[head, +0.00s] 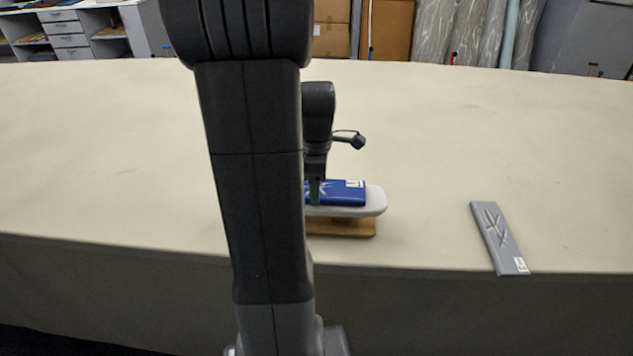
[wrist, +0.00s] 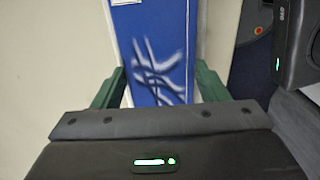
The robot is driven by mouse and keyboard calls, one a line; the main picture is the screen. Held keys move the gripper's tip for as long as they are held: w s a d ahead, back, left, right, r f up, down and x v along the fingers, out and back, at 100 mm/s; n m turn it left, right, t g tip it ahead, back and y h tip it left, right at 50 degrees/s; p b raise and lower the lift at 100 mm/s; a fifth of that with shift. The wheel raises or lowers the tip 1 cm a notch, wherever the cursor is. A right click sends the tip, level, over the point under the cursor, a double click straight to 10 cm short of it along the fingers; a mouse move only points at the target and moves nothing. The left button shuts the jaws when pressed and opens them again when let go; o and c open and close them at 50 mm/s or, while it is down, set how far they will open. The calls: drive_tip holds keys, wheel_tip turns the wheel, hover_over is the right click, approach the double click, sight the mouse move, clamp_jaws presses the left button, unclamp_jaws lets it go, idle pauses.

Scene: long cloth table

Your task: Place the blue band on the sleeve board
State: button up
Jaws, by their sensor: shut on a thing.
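The blue band (head: 346,193) lies along the top of the sleeve board (head: 377,203), which has a pale padded top on a wooden base. In the wrist view the blue band (wrist: 158,50) shows a pale crossed-line pattern and a white label at its far end. My gripper (head: 316,190) points down at the band, its green fingers on either side of it. The wrist view also shows my gripper (wrist: 161,88) shut on the band's two long edges. My arm hides the left part of the board and band in the head view.
A grey band (head: 499,238) with a similar pattern and a white label lies at the right, at the front edge of the long cloth table (head: 480,130). The rest of the visible tabletop is clear. Drawers, boxes and fabric rolls stand behind the table.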

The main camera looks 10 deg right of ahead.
drive_tip(key=shift+f, duration=0.2)
drive_tip(key=o, duration=1)
drive_tip(key=shift+c, duration=0.2)
drive_tip(key=shift+r, duration=0.1)
wheel_tip(320, 180, up, 12)
drive_tip(key=shift+r, duration=0.15)
